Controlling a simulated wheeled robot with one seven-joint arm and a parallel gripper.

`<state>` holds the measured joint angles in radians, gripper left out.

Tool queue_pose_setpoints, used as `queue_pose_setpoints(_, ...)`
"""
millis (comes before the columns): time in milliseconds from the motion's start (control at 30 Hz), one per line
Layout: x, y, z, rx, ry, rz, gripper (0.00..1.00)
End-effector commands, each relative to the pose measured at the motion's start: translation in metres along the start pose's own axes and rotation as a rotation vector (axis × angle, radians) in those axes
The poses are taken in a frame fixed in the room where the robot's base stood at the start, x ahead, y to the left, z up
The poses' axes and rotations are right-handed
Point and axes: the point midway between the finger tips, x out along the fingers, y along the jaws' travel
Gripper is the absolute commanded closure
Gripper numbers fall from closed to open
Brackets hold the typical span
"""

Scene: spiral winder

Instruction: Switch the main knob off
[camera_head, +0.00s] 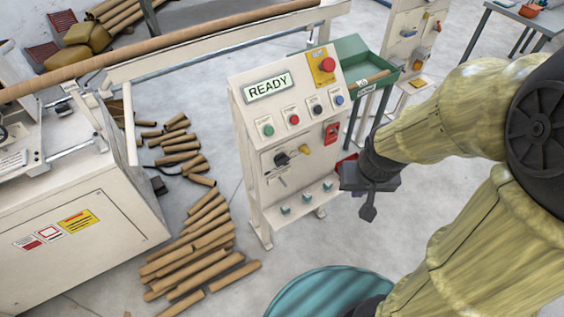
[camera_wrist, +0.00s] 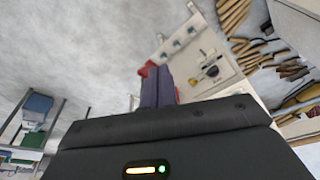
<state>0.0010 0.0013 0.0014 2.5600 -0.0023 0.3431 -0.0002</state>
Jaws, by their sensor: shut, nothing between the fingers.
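The cream control panel (camera_head: 262,106) stands upright at the picture's middle with a lit "READY" display. A red switch (camera_head: 332,132) sits on its right side, and a black knob (camera_head: 281,158) with a yellow knob (camera_head: 304,149) beside it sits lower down. The labels are too small to read, so I cannot tell which one is the main knob. The black knob also shows in the wrist view (camera_wrist: 211,71). My gripper (camera_head: 368,212) is shut and empty, right of the panel's lower part and apart from the knobs. Its closed fingers (camera_wrist: 157,88) point up in the wrist view.
A red emergency button (camera_head: 327,64) on yellow and several coloured push buttons sit higher on the panel. Teal switches (camera_head: 306,197) line its lower ledge. Cardboard tubes (camera_head: 200,250) lie on the floor at left. A green tray (camera_head: 355,60) stands behind.

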Motion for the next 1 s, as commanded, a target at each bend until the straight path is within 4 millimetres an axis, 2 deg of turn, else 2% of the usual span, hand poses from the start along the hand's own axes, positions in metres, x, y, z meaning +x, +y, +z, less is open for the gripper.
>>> queue_pose_setpoints(167, 0.035, -0.003, -0.015, -0.054, 0.069, 0.006, 1.00)
queue_pose_setpoints(367, 0.107, -0.012, -0.056, -0.185, 0.268, -0.010, 1.00)
queue_pose_setpoints(500, 0.154, -0.031, -0.086, -0.284, 0.435, -0.062, 1.00)
queue_pose_setpoints(700, 0.209, -0.070, -0.117, -0.391, 0.681, -0.189, 1.00)
queue_pose_setpoints(833, 0.234, -0.095, -0.129, -0.428, 0.845, -0.295, 1.00)
queue_pose_setpoints(1000, 0.244, -0.117, -0.138, -0.441, 1.008, -0.406, 1.00)
